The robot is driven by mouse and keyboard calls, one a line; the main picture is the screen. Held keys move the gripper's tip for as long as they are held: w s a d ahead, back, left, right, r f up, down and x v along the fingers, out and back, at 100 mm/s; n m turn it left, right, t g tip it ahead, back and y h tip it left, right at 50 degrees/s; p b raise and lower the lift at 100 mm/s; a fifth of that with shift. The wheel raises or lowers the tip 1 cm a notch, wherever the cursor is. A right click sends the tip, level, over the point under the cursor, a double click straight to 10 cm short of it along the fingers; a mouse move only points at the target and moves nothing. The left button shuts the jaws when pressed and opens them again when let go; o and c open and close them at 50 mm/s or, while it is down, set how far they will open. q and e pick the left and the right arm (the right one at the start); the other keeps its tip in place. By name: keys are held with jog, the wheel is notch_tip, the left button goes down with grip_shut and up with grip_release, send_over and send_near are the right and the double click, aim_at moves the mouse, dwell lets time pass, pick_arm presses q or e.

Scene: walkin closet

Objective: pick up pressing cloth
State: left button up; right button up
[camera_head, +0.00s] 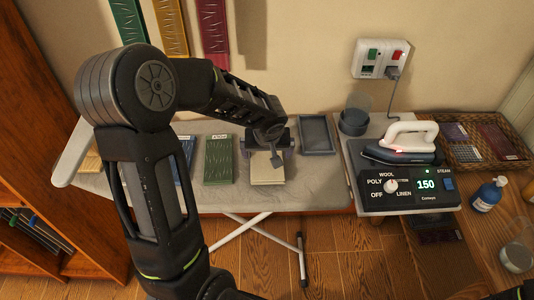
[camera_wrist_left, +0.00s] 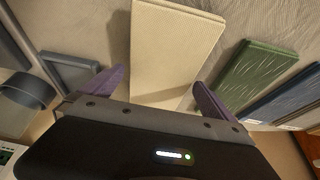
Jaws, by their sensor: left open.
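The pressing cloth appears to be the cream folded cloth (camera_head: 267,174) lying flat on the ironing board (camera_head: 222,197). My left gripper (camera_head: 270,150) is over its far end in the head view, with the jaws open. In the left wrist view the cream cloth (camera_wrist_left: 172,48) runs between the two spread purple fingers of my left gripper (camera_wrist_left: 158,84). The fingers stand to either side of it, and I cannot tell how high they are above the board. The cloth's near end is hidden behind the gripper body there.
A green folded cloth (camera_head: 218,160) and a blue one (camera_head: 184,160) lie left of the cream cloth. A grey tray (camera_head: 317,134) is to its right. Further right are an iron (camera_head: 402,148) with a lit light, its control box (camera_head: 408,192) and a wicker basket (camera_head: 500,163).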

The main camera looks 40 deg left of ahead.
aim_at(267, 157)
pick_arm(q)
jog(key=shift+f, duration=0.2)
jog(key=shift+c, duration=0.2)
jog(key=c, duration=1.3)
notch_tip(267, 157, up, 10)
jog(key=shift+b, duration=0.4)
dwell(0.4)
